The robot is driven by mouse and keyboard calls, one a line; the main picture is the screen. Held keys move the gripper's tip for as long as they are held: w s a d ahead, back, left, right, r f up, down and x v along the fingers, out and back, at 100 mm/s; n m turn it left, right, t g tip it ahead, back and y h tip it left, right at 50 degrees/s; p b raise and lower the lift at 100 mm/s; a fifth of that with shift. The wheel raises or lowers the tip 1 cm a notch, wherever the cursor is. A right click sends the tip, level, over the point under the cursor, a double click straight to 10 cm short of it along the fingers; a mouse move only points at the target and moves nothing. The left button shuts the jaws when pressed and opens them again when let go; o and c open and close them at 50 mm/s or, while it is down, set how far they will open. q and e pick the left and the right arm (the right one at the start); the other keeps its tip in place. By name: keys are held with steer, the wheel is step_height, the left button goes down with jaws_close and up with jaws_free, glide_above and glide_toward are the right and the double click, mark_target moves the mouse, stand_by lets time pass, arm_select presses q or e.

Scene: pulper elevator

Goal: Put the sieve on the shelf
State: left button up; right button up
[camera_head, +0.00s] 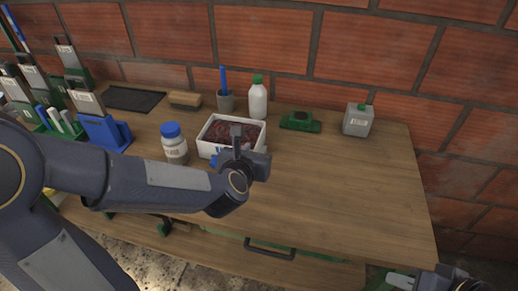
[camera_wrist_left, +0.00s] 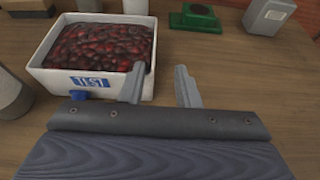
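I cannot single out a sieve for certain. A dark flat panel (camera_head: 133,98) lies at the back left of the table; I cannot tell whether it is the sieve. No shelf is clearly recognisable. My left gripper (camera_head: 238,143) is over the table, in front of a white tub (camera_head: 207,149) of dark red cherries. In the left wrist view my left gripper (camera_wrist_left: 161,86) has its fingers apart with nothing between them. Its left finger overlaps the right corner of the tub (camera_wrist_left: 60,82). My right gripper (camera_head: 425,281) is partly visible at the bottom right edge; its opening is unclear.
A blue-lidded jar (camera_head: 174,150), brush (camera_head: 185,99), cup with blue stick (camera_head: 226,102), green-capped bottle (camera_head: 258,101), green device (camera_head: 300,122) and grey container (camera_head: 357,121) stand around the tub. Racks and a blue holder (camera_head: 103,132) crowd the left. The table's right side (camera_head: 350,190) is clear.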

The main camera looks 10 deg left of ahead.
mark_target(259, 139)
arm_select(q)
steer(key=x, duration=0.7)
steer(key=shift+w+a+f+p, duration=0.1)
steer(key=shift+w+a+p, duration=0.2)
steer(key=shift+w+a, duration=0.1)
jaws_close()
